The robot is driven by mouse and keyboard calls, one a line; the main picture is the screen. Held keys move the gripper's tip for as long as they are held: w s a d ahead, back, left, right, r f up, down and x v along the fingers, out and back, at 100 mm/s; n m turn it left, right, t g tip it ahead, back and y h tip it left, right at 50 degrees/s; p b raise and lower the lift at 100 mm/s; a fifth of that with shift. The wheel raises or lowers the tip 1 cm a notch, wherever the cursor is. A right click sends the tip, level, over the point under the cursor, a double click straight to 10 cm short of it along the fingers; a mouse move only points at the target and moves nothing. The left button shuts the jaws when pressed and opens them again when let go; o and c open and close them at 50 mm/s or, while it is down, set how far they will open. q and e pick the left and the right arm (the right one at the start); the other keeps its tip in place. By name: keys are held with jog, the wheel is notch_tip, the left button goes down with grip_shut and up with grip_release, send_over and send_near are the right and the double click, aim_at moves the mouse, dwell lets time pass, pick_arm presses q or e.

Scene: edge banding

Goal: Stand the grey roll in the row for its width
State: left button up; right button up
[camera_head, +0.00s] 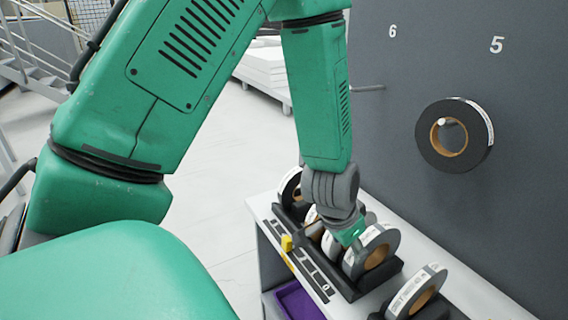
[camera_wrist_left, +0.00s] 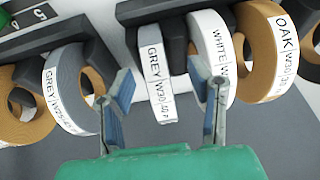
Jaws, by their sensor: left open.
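A narrow grey roll labelled GREY W30 (camera_wrist_left: 156,85) stands on edge at a black holder in the left wrist view. My left gripper (camera_wrist_left: 163,70) is open, with one finger on each side of this roll; I cannot tell whether they touch it. In the head view the gripper (camera_head: 348,232) is low over the row of rolls and hides part of it. Another grey roll, labelled GREY W25 (camera_wrist_left: 66,90), stands to the left. A white roll (camera_wrist_left: 217,55) and an oak roll (camera_wrist_left: 268,50) stand to the right. My right gripper is out of view.
The rolls stand in black holders on a white bench (camera_head: 262,207) beside a dark panel (camera_head: 400,150). A black roll (camera_head: 437,150) hangs on the peg under 5. The peg (camera_head: 368,88) under 6 is bare. A yellow piece (camera_head: 286,243) and a purple bin (camera_head: 296,301) are near the bench front.

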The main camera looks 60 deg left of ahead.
pick_arm(q)
jog(key=s+f, duration=0.2)
jog(key=f, duration=0.1)
jog(key=s+d+f+g, duration=0.1)
jog(key=s+f, duration=0.1)
jog(key=f, duration=0.2)
jog(key=s+f+g, duration=0.1)
jog(key=s+f, duration=0.2)
jog(key=shift+d+f+y, duration=0.15)
jog(key=shift+d+y, duration=0.1)
jog(key=shift+y, duration=0.05)
jog(key=s+d+f+g+h, duration=0.1)
jog(key=s+d+f+g, duration=0.1)
jog(key=s+f, duration=0.7)
jog(key=s+d, duration=0.1)
jog(key=s, duration=0.3)
jog(key=shift+s+f, duration=0.3)
jog(key=shift+f, duration=0.1)
